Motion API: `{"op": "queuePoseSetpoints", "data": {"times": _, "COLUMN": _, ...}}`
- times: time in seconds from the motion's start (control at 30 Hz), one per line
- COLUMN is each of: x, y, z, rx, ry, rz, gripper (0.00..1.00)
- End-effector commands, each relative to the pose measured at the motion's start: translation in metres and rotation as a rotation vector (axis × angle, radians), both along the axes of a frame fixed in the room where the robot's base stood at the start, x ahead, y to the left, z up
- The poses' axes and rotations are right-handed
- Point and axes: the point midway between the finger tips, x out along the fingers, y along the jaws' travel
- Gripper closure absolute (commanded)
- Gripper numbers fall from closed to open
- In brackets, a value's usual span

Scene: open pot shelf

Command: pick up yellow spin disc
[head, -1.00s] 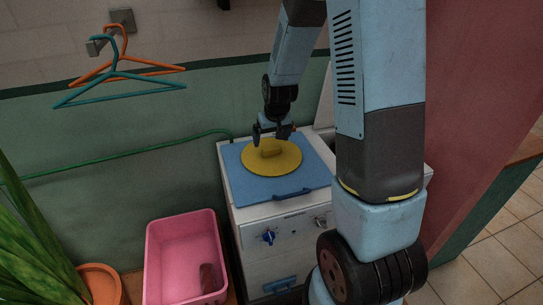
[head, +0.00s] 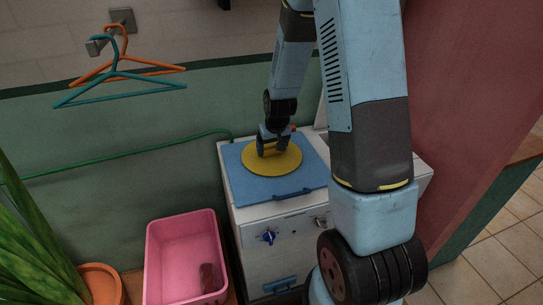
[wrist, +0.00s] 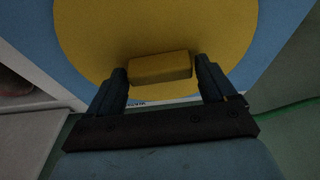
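The yellow spin disc (head: 284,162) is a flat round plate lying on the blue top of a white machine. It has a raised block handle in its middle, which shows in the wrist view (wrist: 160,67). My gripper (head: 270,148) is down at the disc and hides the handle in the head view. In the wrist view my gripper (wrist: 160,78) is open, with one finger at each end of the handle. A narrow gap shows beside the fingers. The disc (wrist: 100,40) fills much of that view.
The blue lid (head: 250,187) sits on the white machine (head: 262,223), which has knobs on its front. A pink tub (head: 185,235) with a brown object (head: 207,276) stands to the left. Hangers (head: 120,90) hang on the wall. A green hose (head: 130,153) runs behind.

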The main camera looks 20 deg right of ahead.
Motion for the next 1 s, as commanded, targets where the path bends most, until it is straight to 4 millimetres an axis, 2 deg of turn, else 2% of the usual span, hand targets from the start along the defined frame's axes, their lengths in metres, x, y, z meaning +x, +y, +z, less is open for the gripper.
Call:
{"op": "queuePoseSetpoints", "data": {"times": 0.03, "x": 0.0, "y": 0.0, "z": 0.0, "rx": 0.0, "ry": 0.0, "rz": 0.0, "gripper": 0.21}}
{"op": "queuePoseSetpoints", "data": {"times": 0.43, "x": 0.0, "y": 0.0, "z": 0.0, "rx": 0.0, "ry": 0.0, "rz": 0.0, "gripper": 0.58}}
{"op": "queuePoseSetpoints", "data": {"times": 0.77, "x": 0.001, "y": 0.0, "z": 0.005, "rx": 0.0, "ry": -0.002, "rz": 0.0, "gripper": 0.58}}
{"op": "queuePoseSetpoints", "data": {"times": 0.87, "x": 0.001, "y": 0.0, "z": 0.014, "rx": -0.001, "ry": -0.003, "rz": 0.0, "gripper": 0.58}}
{"op": "queuePoseSetpoints", "data": {"times": 1.0, "x": -0.001, "y": -0.002, "z": 0.036, "rx": 0.0, "ry": -0.005, "rz": -0.001, "gripper": 0.58}}
